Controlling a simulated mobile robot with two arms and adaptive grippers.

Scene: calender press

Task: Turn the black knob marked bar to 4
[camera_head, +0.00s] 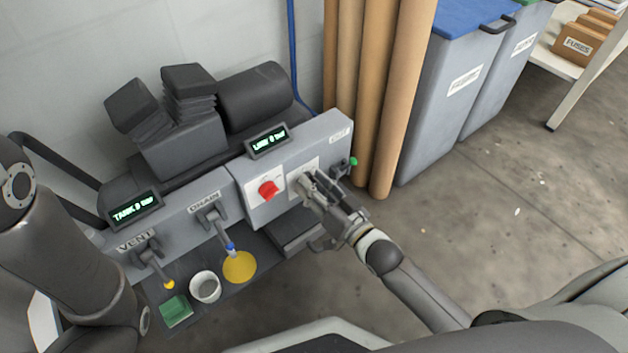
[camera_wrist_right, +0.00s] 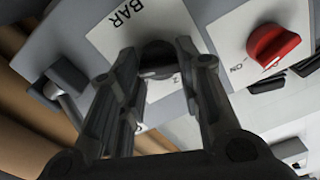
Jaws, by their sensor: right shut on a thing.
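The black knob (camera_wrist_right: 157,58) sits on a white plate marked BAR (camera_wrist_right: 112,28) in the right wrist view. In that view my right gripper (camera_wrist_right: 158,62) has a finger on each side of the knob and is shut on it; the fingers hide parts of the scale. In the head view my right gripper (camera_head: 308,186) reaches the white plate (camera_head: 296,176) on the grey press panel, and hides the knob. The line display (camera_head: 268,141) above seems to read 0 bar. My left arm (camera_head: 65,240) shows at the left edge; its gripper is out of the frame.
A red switch (camera_head: 268,190) is just left of the knob plate. Drain (camera_head: 212,218) and vent (camera_head: 148,252) levers are further left. Brown rolls (camera_head: 385,100) and grey bins (camera_head: 450,90) stand right. Open floor lies in front.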

